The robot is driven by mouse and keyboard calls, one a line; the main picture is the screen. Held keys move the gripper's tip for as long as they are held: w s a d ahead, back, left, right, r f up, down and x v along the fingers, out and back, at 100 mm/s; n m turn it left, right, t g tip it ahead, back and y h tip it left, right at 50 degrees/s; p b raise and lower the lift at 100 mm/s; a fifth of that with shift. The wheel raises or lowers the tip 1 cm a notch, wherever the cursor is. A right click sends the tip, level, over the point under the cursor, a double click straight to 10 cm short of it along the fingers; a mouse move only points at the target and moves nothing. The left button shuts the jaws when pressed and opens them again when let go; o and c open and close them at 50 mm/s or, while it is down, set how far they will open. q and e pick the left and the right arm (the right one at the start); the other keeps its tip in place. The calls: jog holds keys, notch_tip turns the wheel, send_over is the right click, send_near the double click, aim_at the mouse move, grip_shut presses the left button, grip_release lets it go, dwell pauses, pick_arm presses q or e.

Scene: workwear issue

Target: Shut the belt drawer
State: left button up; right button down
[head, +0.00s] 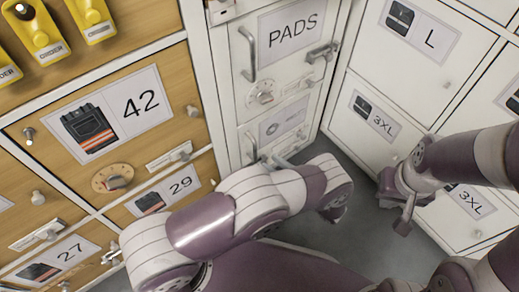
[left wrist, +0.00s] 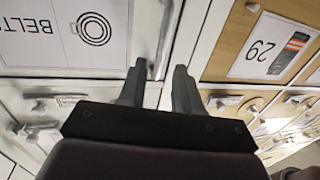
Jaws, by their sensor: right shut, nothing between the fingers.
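The belt drawer (head: 284,122) is the lower front under the PADS front in the head view. In the head view my left arm hides the drawer's lower part. How far the drawer stands out is unclear. My right gripper (head: 404,210) is shut and empty, at the right.
The PADS front (head: 292,35) above has a bar handle, a dial and a latch. Wooden drawers numbered 42 (head: 140,105) and 29 (head: 178,186) stand at the left. White lockers (head: 378,122) marked L and 3XL stand at the right. Grey floor (head: 362,190) shows between.

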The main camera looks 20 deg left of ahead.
pick_arm(q)
jog(key=v, duration=0.4)
jog(key=shift+d, duration=0.15)
jog(key=shift+f, duration=0.15)
